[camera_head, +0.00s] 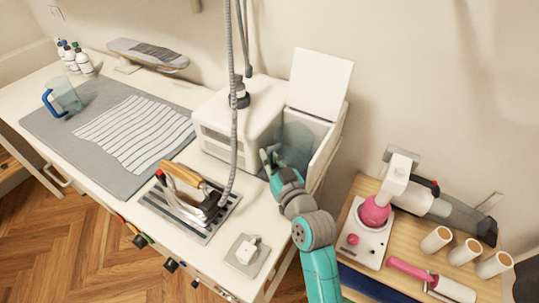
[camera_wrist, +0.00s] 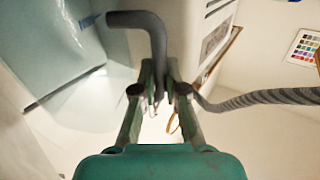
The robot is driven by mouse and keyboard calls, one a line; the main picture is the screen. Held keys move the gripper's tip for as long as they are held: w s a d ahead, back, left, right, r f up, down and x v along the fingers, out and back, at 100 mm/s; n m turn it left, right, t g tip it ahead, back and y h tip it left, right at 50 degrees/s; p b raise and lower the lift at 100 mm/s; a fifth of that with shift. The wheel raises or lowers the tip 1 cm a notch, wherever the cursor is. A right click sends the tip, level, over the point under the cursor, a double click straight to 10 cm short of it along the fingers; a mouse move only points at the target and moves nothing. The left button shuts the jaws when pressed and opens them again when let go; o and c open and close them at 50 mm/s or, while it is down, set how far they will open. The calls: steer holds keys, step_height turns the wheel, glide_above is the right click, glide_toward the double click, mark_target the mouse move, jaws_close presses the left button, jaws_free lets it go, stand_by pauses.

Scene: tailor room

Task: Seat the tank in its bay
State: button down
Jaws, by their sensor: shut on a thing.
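The tank (camera_head: 297,137) is a translucent bluish container, partly hidden behind my gripper (camera_head: 270,156) in the head view. It stands between the white steam station's housing and the bay's right side wall (camera_head: 326,158). In the wrist view the tank (camera_wrist: 50,45) fills the upper left. My gripper (camera_wrist: 160,80) is shut on the tank's dark grey bent handle (camera_wrist: 150,25). The white lid (camera_head: 320,83) stands raised behind the bay. The tank's lower part is hidden, so I cannot tell whether it touches the bay floor.
The steam station (camera_head: 238,125) and its hanging grey hose (camera_head: 234,100) are close left of my gripper. An iron (camera_head: 187,190) sits on a metal rest in front. A blue-handled jug (camera_head: 66,97) stands on the grey mat. A wooden side table (camera_head: 420,250) at right is crowded.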

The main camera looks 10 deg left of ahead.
steer(key=shift+f, duration=0.15)
steer(key=c, duration=1.5)
jaws_free()
steer(key=shift+f, duration=0.1)
steer(key=v, duration=1.1)
